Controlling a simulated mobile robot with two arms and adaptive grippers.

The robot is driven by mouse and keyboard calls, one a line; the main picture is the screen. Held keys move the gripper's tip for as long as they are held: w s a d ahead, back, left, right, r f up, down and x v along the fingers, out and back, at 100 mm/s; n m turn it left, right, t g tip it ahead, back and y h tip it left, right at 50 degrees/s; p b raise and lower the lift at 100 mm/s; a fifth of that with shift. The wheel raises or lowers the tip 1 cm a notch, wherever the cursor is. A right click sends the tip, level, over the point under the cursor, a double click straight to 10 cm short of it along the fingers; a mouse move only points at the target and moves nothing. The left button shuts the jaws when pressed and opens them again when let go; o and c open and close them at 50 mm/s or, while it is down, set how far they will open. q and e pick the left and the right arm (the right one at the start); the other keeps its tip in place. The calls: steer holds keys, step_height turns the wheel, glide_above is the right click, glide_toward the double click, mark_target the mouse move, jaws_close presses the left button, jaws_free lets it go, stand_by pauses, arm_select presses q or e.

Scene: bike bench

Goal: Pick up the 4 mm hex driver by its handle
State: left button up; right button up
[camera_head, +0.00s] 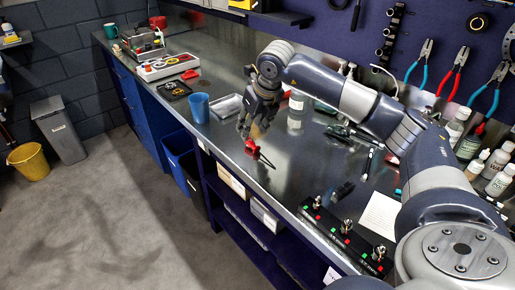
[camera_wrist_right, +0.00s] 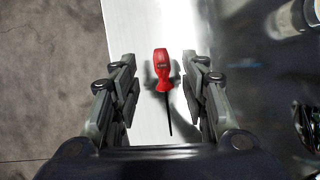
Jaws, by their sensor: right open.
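The hex driver has a red handle and a thin dark shaft. In the head view its handle (camera_head: 252,147) lies near the front edge of the metal bench top (camera_head: 300,165). My right gripper (camera_head: 255,133) is above it, pointing down. In the right wrist view the driver (camera_wrist_right: 162,72) lies between the open fingers of my right gripper (camera_wrist_right: 161,88), with a gap on both sides. The handle points away and the shaft points back toward the palm. Nothing is held. The size mark on the driver is too small to read. My left gripper is not in view.
A black rack with several knobs (camera_head: 346,228) sits at the front right. Bench around the driver is clear.

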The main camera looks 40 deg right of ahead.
mark_target(249, 139)
steer(key=shift+w+d+f, duration=0.25)
steer(key=shift+w+f, duration=0.25)
steer(key=shift+f, duration=0.35)
steer(key=p+x, duration=0.1)
steer(key=x, duration=0.3)
steer(key=shift+a+f+p, duration=0.1)
steer(key=shift+a+p, duration=0.05)
steer(key=shift+p, duration=0.2)
steer(key=shift+w+f, duration=0.1)
steer(key=shift+f, duration=0.1)
steer(key=c, duration=0.4)
jaws_close()
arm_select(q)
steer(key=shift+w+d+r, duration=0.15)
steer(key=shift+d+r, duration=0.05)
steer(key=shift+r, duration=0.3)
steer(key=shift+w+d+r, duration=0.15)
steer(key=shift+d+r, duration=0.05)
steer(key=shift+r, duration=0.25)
